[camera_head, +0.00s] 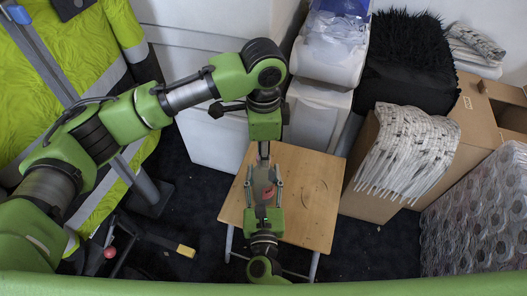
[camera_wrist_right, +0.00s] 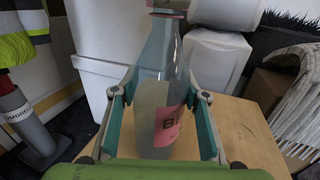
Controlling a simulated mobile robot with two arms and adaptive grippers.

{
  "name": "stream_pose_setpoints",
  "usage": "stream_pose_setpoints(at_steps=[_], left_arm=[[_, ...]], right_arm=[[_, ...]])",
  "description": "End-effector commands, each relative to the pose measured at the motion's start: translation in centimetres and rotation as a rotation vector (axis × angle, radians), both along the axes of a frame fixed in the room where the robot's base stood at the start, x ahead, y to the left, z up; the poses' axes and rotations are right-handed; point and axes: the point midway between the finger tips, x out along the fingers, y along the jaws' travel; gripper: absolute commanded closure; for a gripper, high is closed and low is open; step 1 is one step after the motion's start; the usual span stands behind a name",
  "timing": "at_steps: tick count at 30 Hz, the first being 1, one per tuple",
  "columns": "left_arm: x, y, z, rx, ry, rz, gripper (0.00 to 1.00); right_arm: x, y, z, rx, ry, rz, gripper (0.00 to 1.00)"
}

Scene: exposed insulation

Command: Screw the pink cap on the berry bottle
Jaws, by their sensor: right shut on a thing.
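The berry bottle (camera_wrist_right: 155,95), clear with a pink label (camera_wrist_right: 168,125), stands upright on the small wooden table. It also shows in the head view (camera_head: 264,176). My right gripper (camera_head: 263,180) comes from the near side and is shut around its body, with a finger on each side in the right wrist view (camera_wrist_right: 160,105). My left gripper (camera_head: 264,152) points down just above the bottle's top; its fingers look narrow and close together, too small to tell their state. A pinkish piece, likely the pink cap (camera_wrist_right: 170,4), shows at the bottle's top, cut by the frame edge.
The wooden table (camera_head: 308,205) is otherwise bare around the bottle. White bins (camera_head: 320,110) stand behind it. A cardboard box (camera_head: 375,175) with a striped cloth (camera_head: 410,145) is close on the right. A bright yellow-green covering (camera_head: 60,50) is at the left.

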Motion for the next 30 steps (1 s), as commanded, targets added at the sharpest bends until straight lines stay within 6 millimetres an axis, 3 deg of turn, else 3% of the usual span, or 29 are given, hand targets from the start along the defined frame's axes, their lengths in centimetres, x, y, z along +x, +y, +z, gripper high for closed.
stream_pose_setpoints(at_steps=[21,24,29,30], left_arm=[[0.16,0.08,-0.05,0.002,-0.002,-1.332,1.00],[0.16,0.07,-0.06,0.002,-0.002,-1.469,1.00],[0.15,0.05,-0.06,0.001,-0.003,-1.467,1.00],[0.15,0.05,-0.06,0.001,-0.002,-1.466,0.67]], right_arm=[[-0.02,-0.03,-0.01,0.000,0.000,-0.001,1.00],[-0.02,-0.02,-0.01,0.000,0.000,-0.001,1.00],[-0.03,-0.01,-0.02,0.000,0.000,0.000,1.00],[-0.03,-0.01,-0.01,0.000,0.000,0.000,1.00]])
